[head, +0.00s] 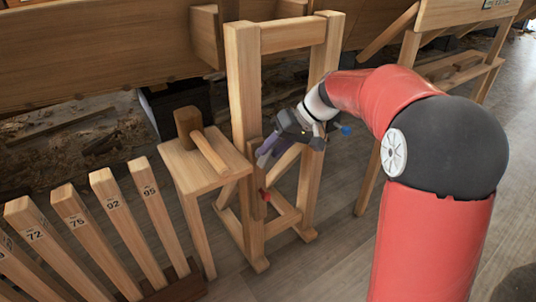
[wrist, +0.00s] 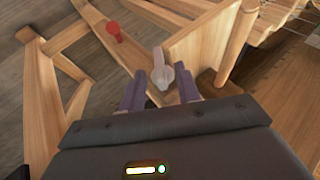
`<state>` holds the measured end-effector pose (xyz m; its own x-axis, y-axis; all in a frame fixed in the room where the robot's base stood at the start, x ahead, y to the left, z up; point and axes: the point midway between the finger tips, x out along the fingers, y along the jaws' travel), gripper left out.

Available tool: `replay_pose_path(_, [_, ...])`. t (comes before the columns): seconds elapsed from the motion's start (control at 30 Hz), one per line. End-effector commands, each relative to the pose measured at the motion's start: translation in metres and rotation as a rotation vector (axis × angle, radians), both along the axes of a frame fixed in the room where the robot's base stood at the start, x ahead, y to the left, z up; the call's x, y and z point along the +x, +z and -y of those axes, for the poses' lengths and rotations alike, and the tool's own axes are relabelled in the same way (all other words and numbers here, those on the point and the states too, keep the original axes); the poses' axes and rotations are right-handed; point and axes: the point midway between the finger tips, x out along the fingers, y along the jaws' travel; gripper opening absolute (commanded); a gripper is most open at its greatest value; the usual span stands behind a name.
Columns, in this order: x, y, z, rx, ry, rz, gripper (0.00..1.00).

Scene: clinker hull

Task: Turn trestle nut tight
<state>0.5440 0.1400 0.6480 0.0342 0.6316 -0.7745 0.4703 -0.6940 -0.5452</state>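The wooden trestle (head: 243,85) stands upright in the middle of the head view. A pale grey nut (wrist: 162,73) with a raised wing or lever shows on its post in the wrist view. My gripper (head: 265,158) is at the trestle's left post, and it hides the nut in the head view. In the wrist view my gripper (wrist: 160,88) has its two purple-grey fingers apart, one on each side of the nut. I see gaps between the fingers and the nut. A red knob (wrist: 115,32) sits farther along the post; it also shows in the head view (head: 265,194), below my gripper.
A small wooden stool (head: 180,172) with a mallet (head: 203,145) on it stands close left of the trestle. Numbered timber pieces (head: 77,215) stand in a rack at front left. The planked hull (head: 100,50) runs behind. Wooden floor (head: 325,260) lies clear in front of the trestle.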

Motion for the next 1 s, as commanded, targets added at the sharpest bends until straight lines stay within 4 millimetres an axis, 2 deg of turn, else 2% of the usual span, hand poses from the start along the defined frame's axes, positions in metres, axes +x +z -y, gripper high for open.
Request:
replay_pose_path(0.2, [0.0, -0.02, -0.016, 0.0, 0.002, 0.0, 0.33])
replay_pose_path(0.53, [0.001, -0.023, -0.019, 0.0, -0.002, 0.0, 0.33])
replay_pose_path(0.77, [0.001, -0.023, -0.019, 0.0, -0.002, 0.0, 0.04])
replay_pose_path(1.0, [0.001, -0.024, -0.018, 0.014, -0.001, -0.011, 0.02])
